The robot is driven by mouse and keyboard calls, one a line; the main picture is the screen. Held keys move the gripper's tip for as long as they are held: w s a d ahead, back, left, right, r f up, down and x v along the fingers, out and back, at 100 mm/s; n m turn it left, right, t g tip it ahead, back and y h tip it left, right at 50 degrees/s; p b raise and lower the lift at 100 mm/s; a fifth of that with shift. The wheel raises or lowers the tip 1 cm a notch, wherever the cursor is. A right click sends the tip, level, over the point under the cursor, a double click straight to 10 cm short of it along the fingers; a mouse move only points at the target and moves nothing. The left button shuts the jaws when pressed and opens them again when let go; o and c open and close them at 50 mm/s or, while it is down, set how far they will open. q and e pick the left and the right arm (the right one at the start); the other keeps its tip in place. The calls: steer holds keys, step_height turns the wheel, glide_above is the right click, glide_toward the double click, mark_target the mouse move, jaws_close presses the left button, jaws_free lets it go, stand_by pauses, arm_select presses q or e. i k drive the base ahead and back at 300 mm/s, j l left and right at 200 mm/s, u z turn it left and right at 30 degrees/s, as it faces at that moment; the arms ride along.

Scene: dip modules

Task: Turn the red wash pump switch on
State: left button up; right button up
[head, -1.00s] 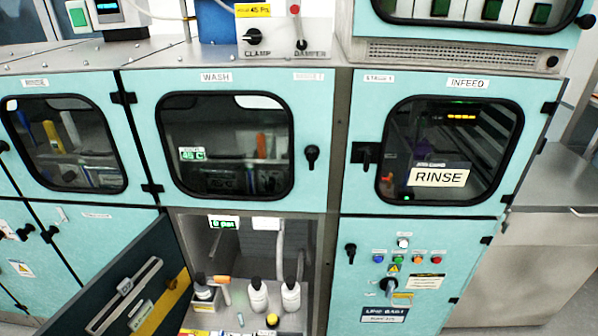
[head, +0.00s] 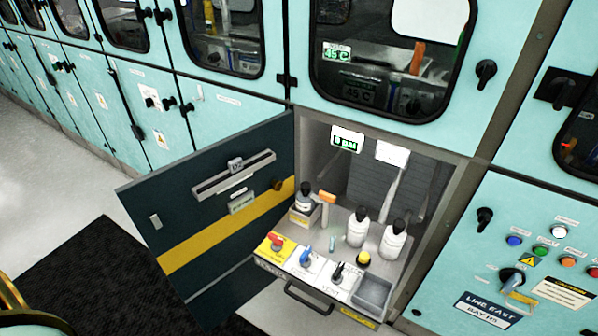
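The red switch (head: 276,241) sits on a yellow plate at the left front of a pull-out tray (head: 352,311) in the open lower cabinet. Its label is too small to read, and I cannot tell its position for sure. To its right on white plates are a blue switch (head: 306,257) and a black switch (head: 338,271). A small green-lit display (head: 347,139) hangs at the top of the cabinet opening; its reading is hard to make out. Neither of my grippers is in view.
The dark cabinet door (head: 215,200) stands open to the left. White bottles (head: 357,228), a black-capped bottle (head: 305,197), an orange-topped item (head: 326,197) and a yellow button (head: 363,258) stand behind the switches. A control panel (head: 535,250) is right. A black mat (head: 90,270) lies on the floor.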

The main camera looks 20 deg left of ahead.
mark_target(278, 240)
steer(key=u, duration=1)
